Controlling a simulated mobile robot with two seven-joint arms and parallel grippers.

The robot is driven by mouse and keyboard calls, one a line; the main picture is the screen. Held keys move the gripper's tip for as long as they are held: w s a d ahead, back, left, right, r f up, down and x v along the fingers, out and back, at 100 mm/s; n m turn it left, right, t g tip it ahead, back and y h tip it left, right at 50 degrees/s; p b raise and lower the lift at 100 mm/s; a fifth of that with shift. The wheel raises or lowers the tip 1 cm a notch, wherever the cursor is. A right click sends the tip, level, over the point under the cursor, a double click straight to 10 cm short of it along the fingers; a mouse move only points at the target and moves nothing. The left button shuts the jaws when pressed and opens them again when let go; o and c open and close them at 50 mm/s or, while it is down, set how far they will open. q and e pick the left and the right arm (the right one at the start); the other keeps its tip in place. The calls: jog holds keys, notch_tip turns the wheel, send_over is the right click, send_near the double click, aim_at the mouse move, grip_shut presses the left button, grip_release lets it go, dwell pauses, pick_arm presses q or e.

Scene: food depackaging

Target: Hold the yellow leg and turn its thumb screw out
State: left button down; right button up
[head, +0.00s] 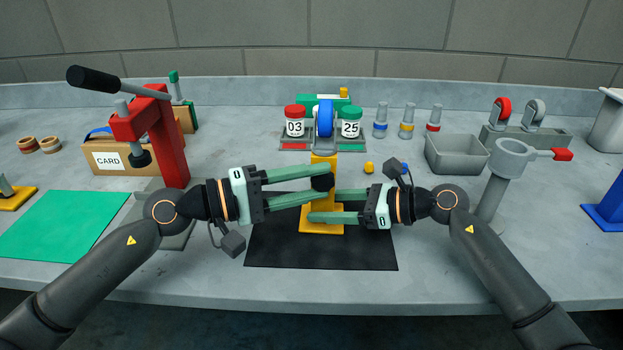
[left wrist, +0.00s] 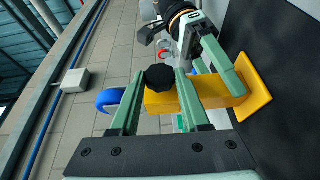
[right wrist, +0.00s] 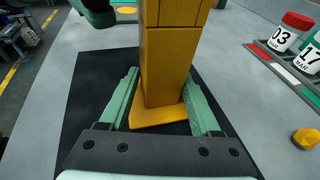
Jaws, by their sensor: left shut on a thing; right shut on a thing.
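The yellow leg (head: 320,222) stands upright on its square foot on the black mat (head: 270,250), with a blue wheel (head: 325,118) at its top. The black thumb screw (head: 322,182) sits on the leg's side and shows in the left wrist view (left wrist: 159,77). My left gripper (head: 325,185) is shut on the thumb screw, its fingers on either side of the knob. My right gripper (head: 325,206) is lower and shut on the leg's post, which stands between its fingers in the right wrist view (right wrist: 168,70). Whether the screw's thread shows is hidden.
A red press (head: 160,135) stands at the left by a green mat (head: 65,224). Behind the leg are jars with red (head: 295,112) and green (head: 350,113) lids. A grey bin (head: 456,154) and a grey post holder (head: 505,165) stand at the right.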

pick_arm(q)
jog(key=shift+s+d+f+n+t+h, duration=0.15)
jog(key=shift+n+t+h, duration=0.15)
jog(key=shift+h, duration=0.25)
jog(key=shift+w+f+n+t+h, duration=0.1)
jog(key=shift+n+t+h, duration=0.15)
jog(key=shift+h, duration=0.3)
jog(key=shift+t+h, duration=0.25)
jog(key=shift+h, duration=0.05)
jog(key=shift+c, duration=1.9)
grip_release()
jog(key=v, duration=1.2)
